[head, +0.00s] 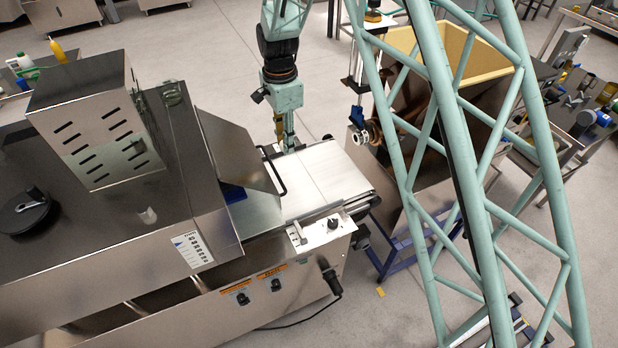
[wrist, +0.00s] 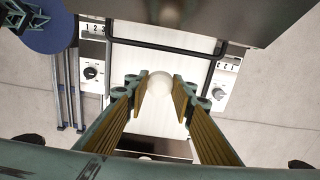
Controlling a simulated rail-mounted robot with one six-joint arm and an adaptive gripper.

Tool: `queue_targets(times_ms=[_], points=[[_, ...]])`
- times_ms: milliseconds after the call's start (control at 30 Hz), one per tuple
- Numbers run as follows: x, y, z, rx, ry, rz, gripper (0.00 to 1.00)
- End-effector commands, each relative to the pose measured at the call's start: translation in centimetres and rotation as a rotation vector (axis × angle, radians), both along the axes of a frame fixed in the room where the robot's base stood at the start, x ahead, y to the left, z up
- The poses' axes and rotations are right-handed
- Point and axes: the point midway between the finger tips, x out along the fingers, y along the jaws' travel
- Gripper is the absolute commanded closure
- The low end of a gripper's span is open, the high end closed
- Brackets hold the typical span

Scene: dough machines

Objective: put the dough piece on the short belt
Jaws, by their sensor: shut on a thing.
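My gripper (wrist: 160,90) points down with its two fingers shut on a pale round dough piece (wrist: 160,84). In the wrist view, the white short belt (wrist: 160,58) lies behind and below the dough, between two side panels with knobs. In the head view, my gripper (head: 289,142) is at the far edge of the short belt (head: 335,170), beside the steel guard. The dough piece cannot be made out there. How high it hangs over the belt is hard to tell.
A large steel dough machine (head: 110,240) with a slanted guard and black handle (head: 275,172) stands left of the belt. A control panel (head: 320,232) runs along its near side. A yellow hopper (head: 480,62) stands to the right, behind my green lattice structure.

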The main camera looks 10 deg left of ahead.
Motion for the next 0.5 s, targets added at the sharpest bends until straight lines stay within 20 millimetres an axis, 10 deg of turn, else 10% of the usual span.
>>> queue_targets(times_ms=[500], points=[[-0.71, 1.57, -0.45, 0.0, 0.0, -0.025, 0.88]])
